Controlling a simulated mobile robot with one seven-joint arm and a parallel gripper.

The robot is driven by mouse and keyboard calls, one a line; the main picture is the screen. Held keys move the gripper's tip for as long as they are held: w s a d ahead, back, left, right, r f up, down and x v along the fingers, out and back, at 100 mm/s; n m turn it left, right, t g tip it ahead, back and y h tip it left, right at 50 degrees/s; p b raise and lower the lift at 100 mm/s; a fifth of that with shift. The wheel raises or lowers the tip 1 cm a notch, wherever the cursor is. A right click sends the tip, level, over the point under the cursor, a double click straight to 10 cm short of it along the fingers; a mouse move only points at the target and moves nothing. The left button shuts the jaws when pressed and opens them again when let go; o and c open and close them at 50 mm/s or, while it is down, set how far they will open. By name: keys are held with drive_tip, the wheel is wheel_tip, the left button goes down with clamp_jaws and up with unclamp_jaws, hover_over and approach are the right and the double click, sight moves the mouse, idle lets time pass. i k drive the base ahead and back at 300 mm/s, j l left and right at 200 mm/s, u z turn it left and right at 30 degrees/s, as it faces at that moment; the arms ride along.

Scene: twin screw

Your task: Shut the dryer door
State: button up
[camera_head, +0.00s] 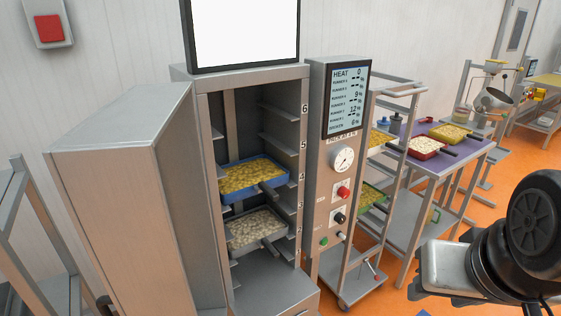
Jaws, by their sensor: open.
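The dryer (308,170) is a tall grey steel cabinet in the middle of the view, with its front open. Its dryer door (125,205) is a thick grey panel swung out to the left, standing well away from the opening. The door's handle does not show clearly. Inside, a blue tray of yellow pieces (252,178) rests above a grey tray of pale pieces (255,229). Part of my arm shows at the lower right, well apart from the door. I cannot make out my gripper's fingers.
A control panel (340,205) with a display and knobs stands right of the opening. A wheeled metal rack (400,90) and a purple-topped table (467,152) stand further right. A metal frame (22,200) stands close to the door's left. Orange floor (543,150) shows at the right.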

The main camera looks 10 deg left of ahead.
sight(130, 178)
drive_tip(key=k+j+u, duration=0.1)
drive_tip(key=j+u, duration=0.2)
drive_tip(key=j, duration=0.85)
drive_tip(key=j+u, duration=0.25)
drive_tip(key=j, duration=0.85)
